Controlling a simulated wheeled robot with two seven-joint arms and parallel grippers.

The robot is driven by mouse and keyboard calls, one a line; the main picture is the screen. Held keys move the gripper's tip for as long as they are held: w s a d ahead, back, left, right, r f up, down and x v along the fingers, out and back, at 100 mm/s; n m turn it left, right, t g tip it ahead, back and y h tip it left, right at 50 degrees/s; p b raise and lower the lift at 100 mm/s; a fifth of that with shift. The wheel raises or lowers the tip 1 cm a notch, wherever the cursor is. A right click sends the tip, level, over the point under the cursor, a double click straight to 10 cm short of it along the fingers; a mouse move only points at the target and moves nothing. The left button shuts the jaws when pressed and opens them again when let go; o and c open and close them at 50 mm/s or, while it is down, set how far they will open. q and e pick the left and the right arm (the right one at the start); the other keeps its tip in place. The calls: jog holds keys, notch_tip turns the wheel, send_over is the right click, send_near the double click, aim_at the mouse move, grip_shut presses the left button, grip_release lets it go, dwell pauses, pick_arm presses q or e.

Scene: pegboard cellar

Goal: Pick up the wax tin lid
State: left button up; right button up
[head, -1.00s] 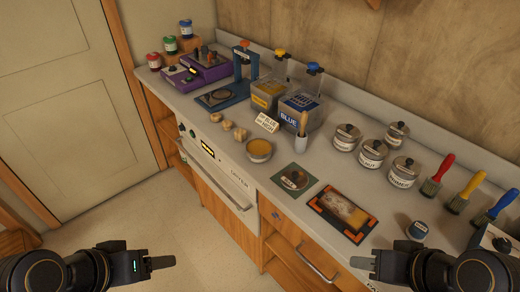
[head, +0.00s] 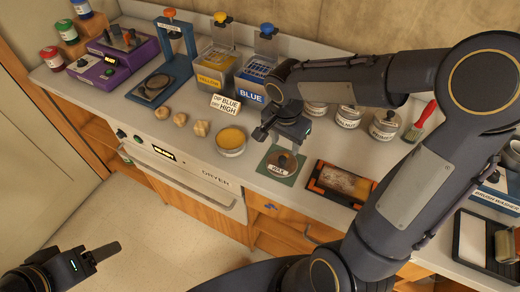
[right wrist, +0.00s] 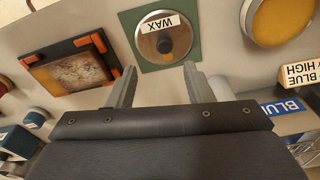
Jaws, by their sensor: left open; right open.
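The wax tin lid (head: 283,163) is a round metal disc with a dark knob and a WAX label. It lies on a green mat (head: 271,174) and also shows in the right wrist view (right wrist: 150,46). The open tin of yellow wax (head: 231,140) stands left of it in the head view. My right gripper (head: 280,139) is open and empty above and just behind the lid; in the right wrist view its fingertips (right wrist: 160,70) point toward the lid without touching it. My left gripper (head: 105,252) is open and empty, low at the left, away from the counter.
A framed orange-cornered panel (head: 340,183) lies right of the mat. Wooden knobs (head: 180,119), a sign (head: 225,104) and yellow (head: 215,72) and blue (head: 254,78) bins stand left and behind. Lidded tins (head: 349,117) are partly behind my right arm.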

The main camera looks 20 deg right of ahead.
aim_at(282, 158)
jog(key=shift+w+a+f, duration=0.1)
jog(key=shift+w+f, duration=0.25)
jog(key=f, duration=0.5)
jog(key=f+p, duration=0.1)
jog(key=f, duration=0.1)
jog(key=shift+w+d+f, duration=0.15)
jog(key=shift+d+f, duration=0.1)
grip_shut()
jog(key=shift+r, duration=0.15)
